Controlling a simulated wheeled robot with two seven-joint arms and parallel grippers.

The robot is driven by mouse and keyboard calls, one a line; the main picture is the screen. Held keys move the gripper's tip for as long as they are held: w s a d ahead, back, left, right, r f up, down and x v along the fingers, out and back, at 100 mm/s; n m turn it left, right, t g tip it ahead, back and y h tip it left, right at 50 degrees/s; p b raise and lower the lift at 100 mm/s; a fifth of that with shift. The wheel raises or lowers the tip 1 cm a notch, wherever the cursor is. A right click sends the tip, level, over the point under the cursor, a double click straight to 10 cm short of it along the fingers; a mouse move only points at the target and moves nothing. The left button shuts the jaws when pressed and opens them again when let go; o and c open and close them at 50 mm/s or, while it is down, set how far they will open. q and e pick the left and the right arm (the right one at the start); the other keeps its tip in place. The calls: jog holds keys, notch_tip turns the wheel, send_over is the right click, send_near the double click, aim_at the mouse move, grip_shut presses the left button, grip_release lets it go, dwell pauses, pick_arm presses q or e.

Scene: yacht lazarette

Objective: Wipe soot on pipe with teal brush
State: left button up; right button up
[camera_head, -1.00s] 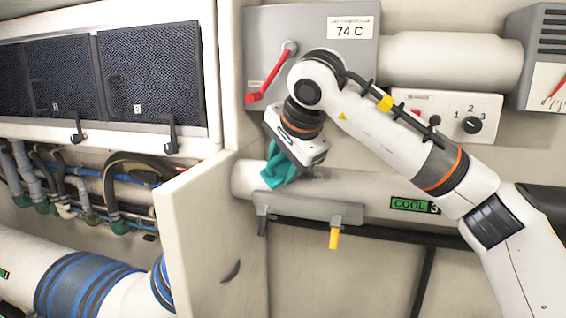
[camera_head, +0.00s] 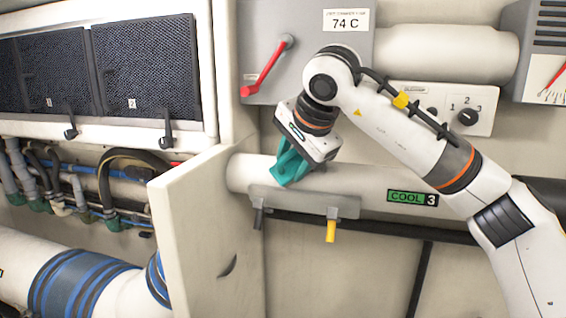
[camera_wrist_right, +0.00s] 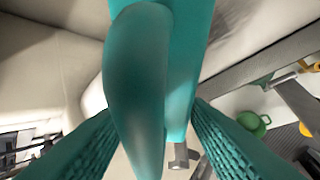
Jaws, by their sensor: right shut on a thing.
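My right gripper (camera_head: 287,172) is shut on the teal brush, above the left part of the white pipe (camera_head: 370,190). In the right wrist view the teal brush (camera_wrist_right: 140,75) fills the middle, between my two teal textured fingers. In the head view the brush and fingers blend into one teal shape, low against the pipe's upper front; whether the brush touches it is hard to tell. A faint grey soot smudge (camera_head: 323,169) shows on the pipe just right of the brush, and grey marks show at the wrist view's top right. My left gripper is out of view.
A red-handled grey box (camera_head: 262,50) is above. A pale upright panel (camera_head: 205,225) stands at the left. A switch panel (camera_head: 440,105) is behind my arm.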

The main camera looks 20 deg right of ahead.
jog(key=shift+s+d, duration=0.45)
jog(key=shift+d, duration=0.15)
jog(key=shift+s+d+b, duration=0.35)
jog(key=shift+s+d, duration=0.15)
jog(key=shift+d, duration=0.25)
jog(key=shift+s+d+b, duration=0.3)
jog(key=shift+s+d, duration=0.15)
jog(key=shift+d, duration=0.3)
jog(key=shift+s+d+f, duration=0.15)
jog(key=shift+s+d, duration=0.25)
jog(key=shift+d, duration=0.25)
jog(key=shift+s+d+b, duration=0.3)
jog(key=shift+s+d, duration=0.15)
jog(key=shift+d, duration=0.2)
jog(key=shift+w+a+p, duration=0.45)
jog(key=shift+w+a, duration=0.05)
jog(key=shift+a, duration=0.25)
jog(key=shift+w+a+p, duration=0.45)
jog(key=shift+w+a, duration=0.05)
jog(key=shift+a, duration=0.25)
jog(key=w+a, duration=0.1)
jog(key=w+a+p, duration=0.1)
jog(key=a, duration=0.1)
jog(key=shift+w+a+p, duration=0.5)
jog(key=shift+a+p, duration=0.2)
jog(key=shift+a, duration=0.05)
jog(key=shift+w+a, duration=0.45)
jog(key=shift+a, duration=0.25)
